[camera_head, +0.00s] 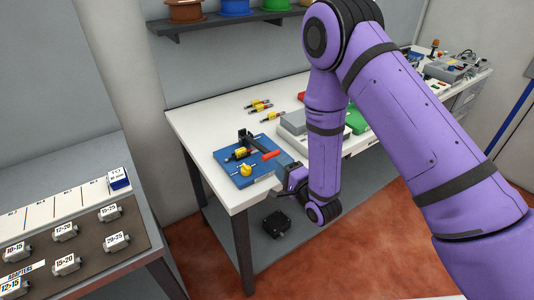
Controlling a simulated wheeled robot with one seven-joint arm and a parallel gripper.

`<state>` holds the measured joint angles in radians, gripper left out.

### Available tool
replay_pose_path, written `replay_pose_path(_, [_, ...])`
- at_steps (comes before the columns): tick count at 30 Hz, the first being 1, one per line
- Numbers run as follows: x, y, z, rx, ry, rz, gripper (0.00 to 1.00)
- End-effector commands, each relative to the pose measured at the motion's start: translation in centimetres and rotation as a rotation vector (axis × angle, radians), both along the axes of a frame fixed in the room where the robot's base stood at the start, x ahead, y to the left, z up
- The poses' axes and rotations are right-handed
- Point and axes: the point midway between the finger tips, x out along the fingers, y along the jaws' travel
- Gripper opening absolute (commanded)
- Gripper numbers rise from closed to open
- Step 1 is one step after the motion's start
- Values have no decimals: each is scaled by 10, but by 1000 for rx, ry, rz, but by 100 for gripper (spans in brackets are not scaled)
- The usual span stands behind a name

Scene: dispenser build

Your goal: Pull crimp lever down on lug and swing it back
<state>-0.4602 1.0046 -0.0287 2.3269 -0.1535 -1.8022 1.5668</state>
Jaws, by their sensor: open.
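The crimp fixture stands on a blue base plate (228,171) at the table's front left corner. Its crimp lever has a black arm and a red grip (271,155) that points to the right, low over the plate. A yellow and black part (240,153), possibly the lug, lies under the black head; the contact there is too small to make out. A yellow knob (246,170) sits at the front of the plate. My gripper (281,171) is open, just right of the plate and close below the red grip. Its fingertips are small, and I see nothing held in them.
Several yellow and red connectors (260,104) lie at the back of the white table (205,125). A grey box (293,122) and a green part (357,119) stand behind my arm. A bench with labelled adapters (65,232) is at left. Spools sit on a shelf (238,20) above.

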Motion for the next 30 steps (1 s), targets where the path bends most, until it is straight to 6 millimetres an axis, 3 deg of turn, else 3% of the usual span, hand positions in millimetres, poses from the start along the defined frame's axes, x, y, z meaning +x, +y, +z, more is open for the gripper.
replay_pose_path(12, [56, 38, 3, -1, -3, 1, 46])
replay_pose_path(26, [68, 45, 4, -1, -1, -1, 46])
replay_pose_path(27, [68, 45, 4, -1, -1, -1, 44])
replay_pose_path(30, [68, 45, 4, -1, -1, -1, 21])
